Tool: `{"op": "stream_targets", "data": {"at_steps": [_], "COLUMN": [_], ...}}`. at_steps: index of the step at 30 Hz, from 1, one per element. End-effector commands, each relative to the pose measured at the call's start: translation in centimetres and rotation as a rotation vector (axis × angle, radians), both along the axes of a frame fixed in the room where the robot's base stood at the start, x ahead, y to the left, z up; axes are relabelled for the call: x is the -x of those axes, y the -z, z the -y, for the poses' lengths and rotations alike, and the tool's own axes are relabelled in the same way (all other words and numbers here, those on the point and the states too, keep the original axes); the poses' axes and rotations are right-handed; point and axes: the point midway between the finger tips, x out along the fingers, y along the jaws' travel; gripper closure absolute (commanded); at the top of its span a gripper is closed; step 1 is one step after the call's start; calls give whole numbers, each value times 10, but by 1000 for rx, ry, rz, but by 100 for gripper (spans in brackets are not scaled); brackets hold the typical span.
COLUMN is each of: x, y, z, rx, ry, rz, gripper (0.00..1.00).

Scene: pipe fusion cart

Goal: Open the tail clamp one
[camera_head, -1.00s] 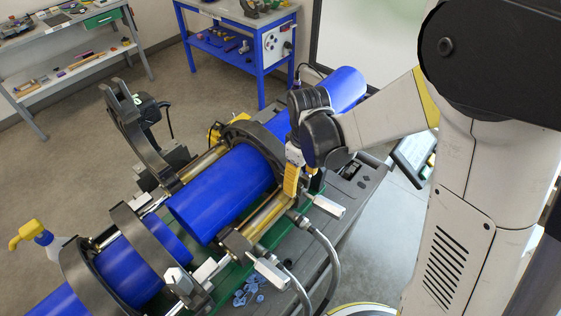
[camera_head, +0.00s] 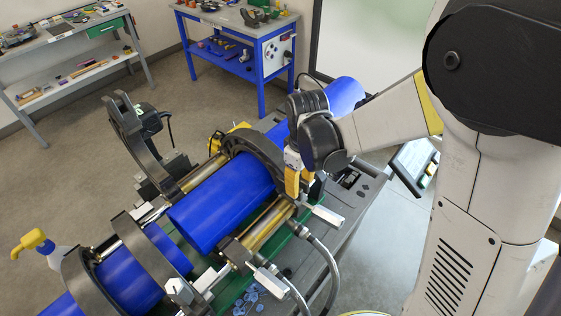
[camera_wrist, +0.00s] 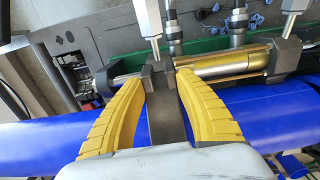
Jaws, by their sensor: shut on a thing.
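A dark clamp ring (camera_head: 252,138) arches over the long blue pipe (camera_head: 222,205) in the head view, and I take it for tail clamp one. My gripper (camera_head: 293,193) is at its right side, pointing down. In the wrist view the clamp shows as a dark band (camera_wrist: 163,118) across the pipe, ending in a dark block with a metal screw (camera_wrist: 150,22). My gripper's yellow fingers (camera_wrist: 161,76) straddle this block, one on each side, and are shut on it. The ring's lower part and the exact finger contact are hidden in the head view.
An upright open dark half-clamp (camera_head: 135,140) stands left of the pipe. Another ring (camera_head: 150,250) holds the nearer blue pipe. Metal handles (camera_head: 324,216) and grey hoses (camera_head: 325,262) stick out near my gripper. A screen (camera_head: 412,160) stands to the right.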

Motion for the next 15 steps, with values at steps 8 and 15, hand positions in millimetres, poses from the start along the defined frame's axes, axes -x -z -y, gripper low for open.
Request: {"op": "stream_targets", "data": {"at_steps": [8, 15], "x": [-5, -5], "y": [-28, -27], "z": [-5, -4], "rx": [-2, -2], "ry": [-1, 0], "rz": [2, 2], "gripper": [85, 85]}}
